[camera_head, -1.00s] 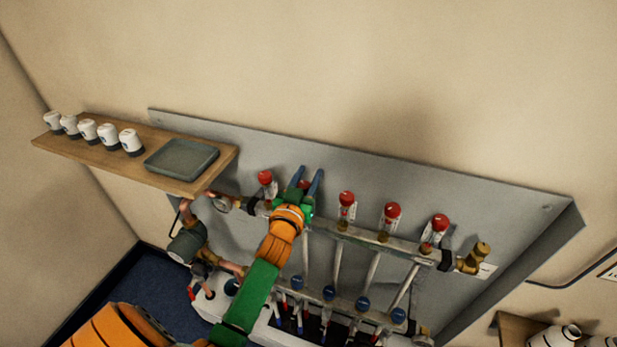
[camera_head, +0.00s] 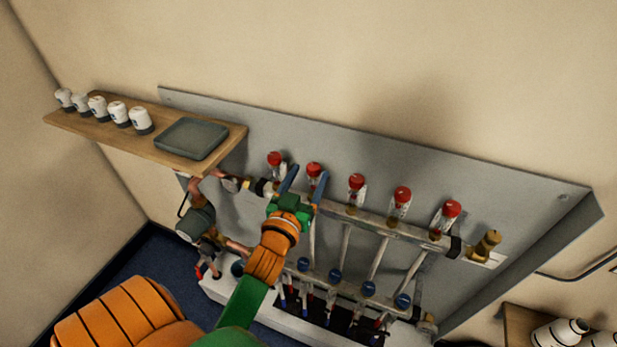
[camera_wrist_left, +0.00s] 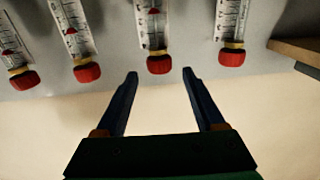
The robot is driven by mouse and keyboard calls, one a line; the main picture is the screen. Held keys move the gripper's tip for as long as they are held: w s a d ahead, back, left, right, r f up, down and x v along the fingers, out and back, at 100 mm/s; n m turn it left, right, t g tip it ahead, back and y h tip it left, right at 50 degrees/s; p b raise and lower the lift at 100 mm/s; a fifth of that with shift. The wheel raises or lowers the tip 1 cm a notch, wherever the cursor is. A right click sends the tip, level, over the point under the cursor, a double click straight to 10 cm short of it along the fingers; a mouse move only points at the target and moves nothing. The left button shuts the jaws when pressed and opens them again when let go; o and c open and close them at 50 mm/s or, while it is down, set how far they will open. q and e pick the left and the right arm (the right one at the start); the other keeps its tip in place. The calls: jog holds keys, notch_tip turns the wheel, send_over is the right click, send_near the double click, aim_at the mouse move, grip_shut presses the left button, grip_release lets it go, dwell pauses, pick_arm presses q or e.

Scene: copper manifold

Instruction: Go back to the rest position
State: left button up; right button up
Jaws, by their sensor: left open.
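My left gripper (camera_head: 304,182) is in front of the copper manifold (camera_head: 400,228), near its upper row of red-capped flow meters. Its two blue fingers are apart with nothing between them. In the left wrist view the open fingers (camera_wrist_left: 159,72) point toward a red cap (camera_wrist_left: 159,64), with a small gap between them and the cap. In the head view a red-capped flow meter (camera_head: 314,170) shows just behind the fingertips. My right gripper is not in view.
A wooden shelf (camera_head: 165,154) at the left holds several white-and-grey actuators (camera_head: 118,111) and a grey tray (camera_head: 191,139). Blue caps (camera_head: 336,275) line the lower manifold bar. Another shelf (camera_head: 515,325) with white items stands at lower right. The wall above is clear.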

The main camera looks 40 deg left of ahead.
pick_arm(q)
jog(key=shift+w, duration=0.1)
jog(key=shift+f, duration=0.15)
jog(key=s+d+f+m+g+h, duration=0.3)
jog(key=s+d+f+g, duration=0.35)
jog(key=s+f, duration=0.3)
jog(key=s+d+f+m+g+h, duration=0.2)
jog(key=s+d+f+g, duration=0.3)
jog(key=s+f+g, duration=0.45)
jog(key=s+f, duration=0.4)
jog(key=f, duration=1.1)
jog(key=s+a+f, duration=0.2)
jog(key=s+f, duration=0.7)
jog(key=s, duration=0.2)
jog(key=shift+s+a+m, duration=0.25)
jog(key=shift+s+m, duration=0.05)
jog(key=shift+s, duration=0.1)
jog(key=shift+f, duration=0.15)
